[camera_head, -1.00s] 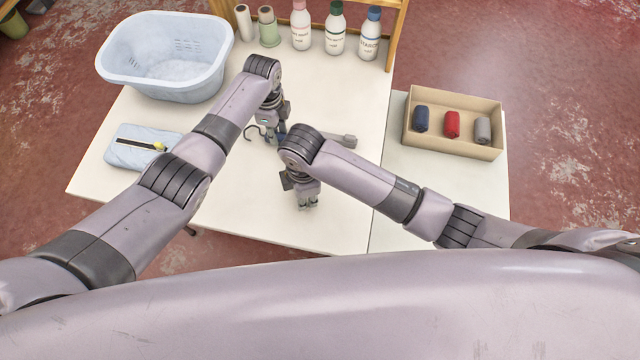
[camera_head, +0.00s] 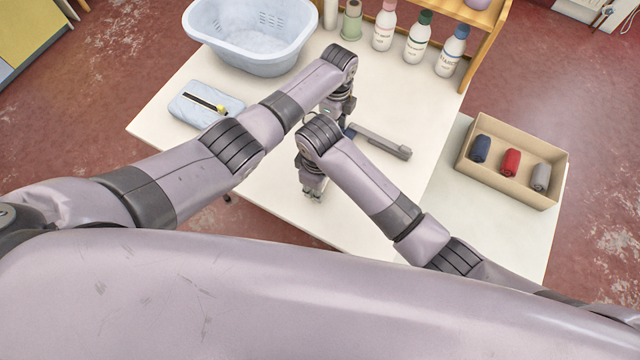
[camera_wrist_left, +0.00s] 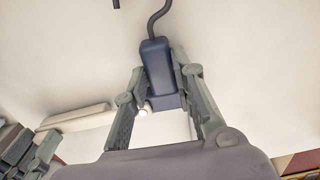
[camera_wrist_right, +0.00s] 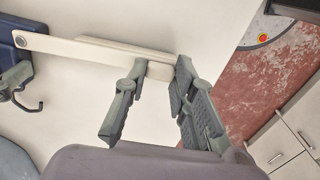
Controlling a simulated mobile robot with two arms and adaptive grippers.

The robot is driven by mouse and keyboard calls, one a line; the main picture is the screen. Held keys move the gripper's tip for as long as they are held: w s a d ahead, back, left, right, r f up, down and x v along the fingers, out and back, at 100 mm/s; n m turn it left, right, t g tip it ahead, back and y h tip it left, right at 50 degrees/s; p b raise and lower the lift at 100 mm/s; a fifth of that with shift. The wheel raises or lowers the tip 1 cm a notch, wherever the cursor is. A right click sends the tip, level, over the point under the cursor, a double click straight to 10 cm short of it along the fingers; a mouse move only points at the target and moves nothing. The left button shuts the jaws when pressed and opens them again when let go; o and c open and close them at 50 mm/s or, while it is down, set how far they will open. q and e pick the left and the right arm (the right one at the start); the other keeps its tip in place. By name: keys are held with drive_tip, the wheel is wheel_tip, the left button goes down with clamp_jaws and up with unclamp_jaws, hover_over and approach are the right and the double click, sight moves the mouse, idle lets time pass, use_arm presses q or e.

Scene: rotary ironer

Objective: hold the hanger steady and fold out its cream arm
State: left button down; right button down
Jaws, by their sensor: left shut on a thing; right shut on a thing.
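The hanger's blue body (camera_wrist_left: 158,75) is between the fingers of my left gripper (camera_wrist_left: 160,88), which is shut on it. Its dark hook (camera_wrist_left: 158,18) rises from it in the left wrist view. The cream arm (camera_wrist_right: 80,47) joins the body at a round pivot in the right wrist view and runs right to my right gripper (camera_wrist_right: 158,72), which is shut on its far part. In the head view my left gripper (camera_head: 340,112) is above the table and my right gripper (camera_head: 313,192) is nearer to me; my forearms hide most of the hanger there.
A grey bar (camera_head: 380,140) lies right of the left gripper; I cannot tell whether it joins the hanger. A pale blue basket (camera_head: 250,55), a folded blue cloth (camera_head: 190,112) and several bottles stand around. A cardboard box (camera_head: 510,185) holds three rolls.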

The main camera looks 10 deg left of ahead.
drive_tip(key=c, duration=1.3)
unclamp_jaws()
wheel_tip(320, 180, up, 8)
drive_tip(key=shift+d+f, duration=0.1)
drive_tip(key=shift+f, duration=0.15)
use_arm(q)
drive_tip(key=c, duration=1.2)
unclamp_jaws()
drive_tip(key=shift+c, duration=0.2)
